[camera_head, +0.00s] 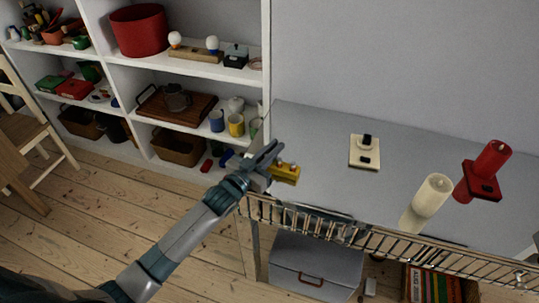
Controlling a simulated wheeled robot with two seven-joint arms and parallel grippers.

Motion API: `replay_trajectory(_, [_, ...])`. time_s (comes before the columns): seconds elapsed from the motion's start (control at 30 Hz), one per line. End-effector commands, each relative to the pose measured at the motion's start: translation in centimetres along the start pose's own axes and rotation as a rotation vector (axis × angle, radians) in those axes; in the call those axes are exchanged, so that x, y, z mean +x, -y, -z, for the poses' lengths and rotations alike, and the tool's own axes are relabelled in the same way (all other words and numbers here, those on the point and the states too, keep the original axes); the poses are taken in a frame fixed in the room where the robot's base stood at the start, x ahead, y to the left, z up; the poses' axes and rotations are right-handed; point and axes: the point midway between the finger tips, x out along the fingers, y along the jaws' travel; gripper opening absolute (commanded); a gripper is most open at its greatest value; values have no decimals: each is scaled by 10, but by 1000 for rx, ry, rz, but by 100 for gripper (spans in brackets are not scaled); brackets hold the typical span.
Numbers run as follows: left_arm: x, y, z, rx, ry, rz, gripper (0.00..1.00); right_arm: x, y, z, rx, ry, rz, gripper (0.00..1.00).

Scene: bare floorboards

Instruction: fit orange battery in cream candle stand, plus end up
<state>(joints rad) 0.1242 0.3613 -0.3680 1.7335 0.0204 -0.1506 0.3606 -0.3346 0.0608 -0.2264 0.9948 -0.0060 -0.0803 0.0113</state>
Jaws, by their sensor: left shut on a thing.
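My left gripper (271,163) is shut on the orange battery (286,173), a small yellow-orange piece at the left front edge of the grey table. The battery appears to lie roughly sideways in the jaws. Which end is plus is too small to tell. The cream candle stand (357,158), a flat square plate with black parts on top, lies on the table to the right of the gripper and apart from it. A cream candle (430,197) stands apart from this plate, nearer the front edge. My right gripper is not in view.
A red candle (491,160) with a red square stand (483,186) is at the table's right. A metal rail (375,241) runs along the front edge of the table (310,130). Shelves (200,67) with several objects stand at left. The table between gripper and cream plate is clear.

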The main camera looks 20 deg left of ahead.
Motion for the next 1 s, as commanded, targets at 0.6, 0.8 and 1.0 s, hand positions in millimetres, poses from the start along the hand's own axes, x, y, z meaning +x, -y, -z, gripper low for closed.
replay_trajectory(0.6, [-7, -31, 59, -3, -5, -1, 0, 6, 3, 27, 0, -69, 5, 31])
replay_trajectory(0.8, [-17, -68, 82, -4, -4, -1, 0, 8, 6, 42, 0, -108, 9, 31])
replay_trajectory(1.0, [-24, -97, 100, -2, -3, 0, 0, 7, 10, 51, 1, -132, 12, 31])
